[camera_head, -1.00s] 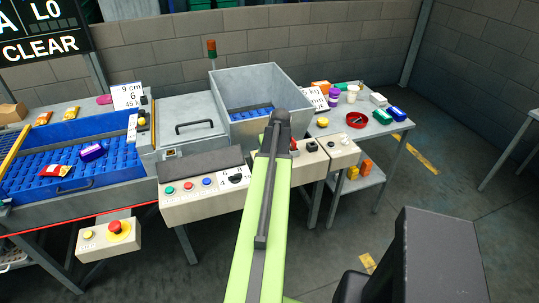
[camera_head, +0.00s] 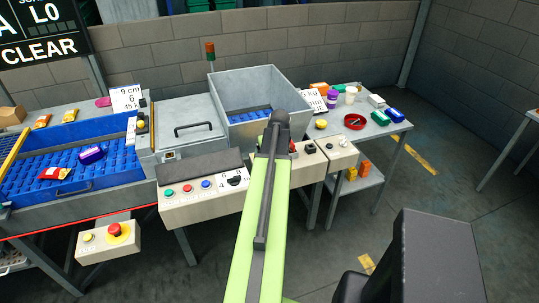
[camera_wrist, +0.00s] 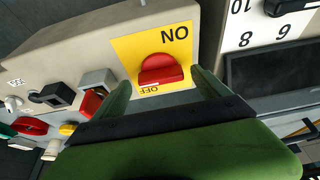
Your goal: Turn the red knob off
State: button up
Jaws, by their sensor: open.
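The red knob (camera_wrist: 162,70) sits on a yellow plate (camera_wrist: 125,48) on a beige control box in the wrist view. Its grip bar lies roughly across the picture. The upside-down word ON is above it to the right; OFF is just below it, partly covered. My gripper (camera_wrist: 161,80) is open, with one green finger on each side of the knob's lower part. Whether the fingers touch it I cannot tell. In the head view my arm hides most of the knob, with a bit of red (camera_head: 293,147) showing beside the arm.
A beige box with coloured buttons (camera_head: 200,208) stands left of my arm. A grey bin (camera_head: 270,128) is behind it. A side table with a red bowl (camera_head: 354,121) stands right. In the wrist view, a black switch (camera_wrist: 52,95) and other controls lie left of the knob.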

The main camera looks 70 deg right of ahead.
jog(key=p+v, duration=1.4)
jog(key=v, duration=0.2)
jog(key=shift+r, duration=0.3)
